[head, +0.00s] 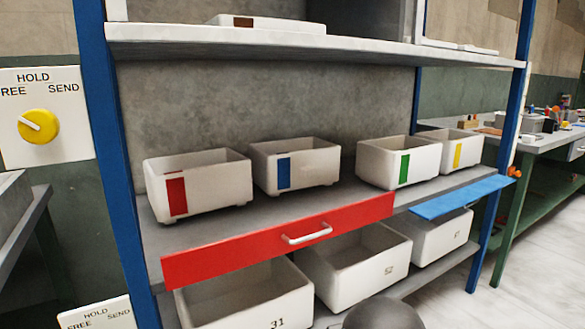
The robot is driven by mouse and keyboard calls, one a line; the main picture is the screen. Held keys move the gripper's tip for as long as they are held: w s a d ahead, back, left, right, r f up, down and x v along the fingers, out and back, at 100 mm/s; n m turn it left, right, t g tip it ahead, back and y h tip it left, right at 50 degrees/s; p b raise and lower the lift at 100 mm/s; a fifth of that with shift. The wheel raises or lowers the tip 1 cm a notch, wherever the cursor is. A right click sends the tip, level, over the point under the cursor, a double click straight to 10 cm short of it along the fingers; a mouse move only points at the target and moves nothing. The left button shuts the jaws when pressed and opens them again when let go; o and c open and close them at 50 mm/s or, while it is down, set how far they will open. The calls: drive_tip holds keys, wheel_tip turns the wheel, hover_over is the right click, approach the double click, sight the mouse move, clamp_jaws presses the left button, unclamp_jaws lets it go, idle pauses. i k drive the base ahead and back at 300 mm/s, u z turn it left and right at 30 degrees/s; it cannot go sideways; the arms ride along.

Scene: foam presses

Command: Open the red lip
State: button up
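The red lip (235,250) is a long red panel along the front edge of the middle shelf, at the left and centre of the head view. It stands upright with its broad face towards me. A white bar handle (306,234) sits near the middle of that face. Nothing touches the lip or the handle. My gripper is not in view; only a dark grey rounded part, probably of my arm, shows at the bottom edge.
A blue lip (460,197) beside it juts outwards, nearly flat. Several white bins with coloured labels stand on the middle shelf (335,203). Larger bins (250,297) sit below. Blue posts (118,160) flank the shelf. A yellow knob (38,126) is at left. Floor is clear at right.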

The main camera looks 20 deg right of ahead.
sight(194, 265)
drive_tip(key=k, duration=1.3)
drive_tip(key=z, duration=0.4)
drive_tip(key=i, duration=0.6)
drive_tip(key=z, duration=0.25)
